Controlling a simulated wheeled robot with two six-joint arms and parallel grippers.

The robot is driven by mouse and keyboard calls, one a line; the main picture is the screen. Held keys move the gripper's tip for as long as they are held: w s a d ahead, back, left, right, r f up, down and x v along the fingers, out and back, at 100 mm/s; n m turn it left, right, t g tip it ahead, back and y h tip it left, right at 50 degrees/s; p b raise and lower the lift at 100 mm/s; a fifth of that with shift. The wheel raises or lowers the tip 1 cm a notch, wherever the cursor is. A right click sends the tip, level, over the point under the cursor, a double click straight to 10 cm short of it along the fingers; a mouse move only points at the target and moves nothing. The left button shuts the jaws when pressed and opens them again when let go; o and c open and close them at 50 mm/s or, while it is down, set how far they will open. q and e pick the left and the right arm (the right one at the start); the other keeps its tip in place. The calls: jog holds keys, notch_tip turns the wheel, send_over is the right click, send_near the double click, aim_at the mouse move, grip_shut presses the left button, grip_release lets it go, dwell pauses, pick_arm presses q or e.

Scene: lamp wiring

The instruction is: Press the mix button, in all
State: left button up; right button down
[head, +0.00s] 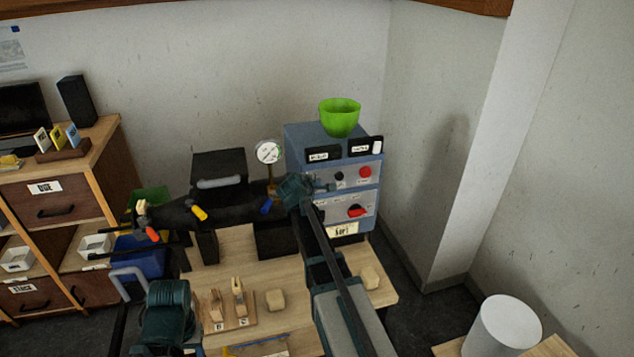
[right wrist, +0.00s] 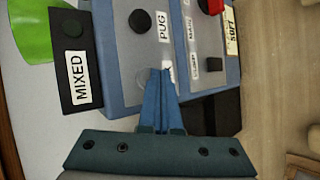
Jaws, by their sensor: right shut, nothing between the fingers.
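The blue-grey machine (head: 305,143) stands at the back of the bench with buttons and labels on its front. My right gripper (head: 328,187) is shut and empty at the left part of its upper panel. In the right wrist view the shut blue fingertips (right wrist: 162,72) are at the panel, over a white label that they partly hide. I cannot tell if they touch. A black round button (right wrist: 140,21) sits beside the "PUG" label (right wrist: 163,25). No label reading "mix" is legible. A "MIXED" sign (right wrist: 76,78) is nearby. My left arm (head: 166,308) is low at left; its fingers are not clear.
A green bowl (head: 340,117) stands on the machine. A pressure gauge (head: 268,152) is left of it. A red button (head: 365,172) and a red knob (head: 357,211) are on its front. Wooden blocks (head: 275,300) lie on the bench; a white cylinder (head: 503,328) stands at right.

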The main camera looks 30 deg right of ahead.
jog(key=shift+w+d+r, duration=0.15)
jog(key=shift+w, duration=0.6)
dwell(0.9)
jog(key=shift+s, duration=0.15)
jog(key=shift+s+a+f, duration=0.1)
jog(key=shift+s+a, duration=0.05)
jog(key=shift+s, duration=0.25)
jog(key=shift+s+a+f, duration=0.1)
jog(key=shift+s, duration=0.3)
jog(key=s, duration=0.2)
jog(key=s+a, duration=0.1)
jog(key=s, duration=0.2)
jog(key=shift+a, duration=0.1)
dwell(0.8)
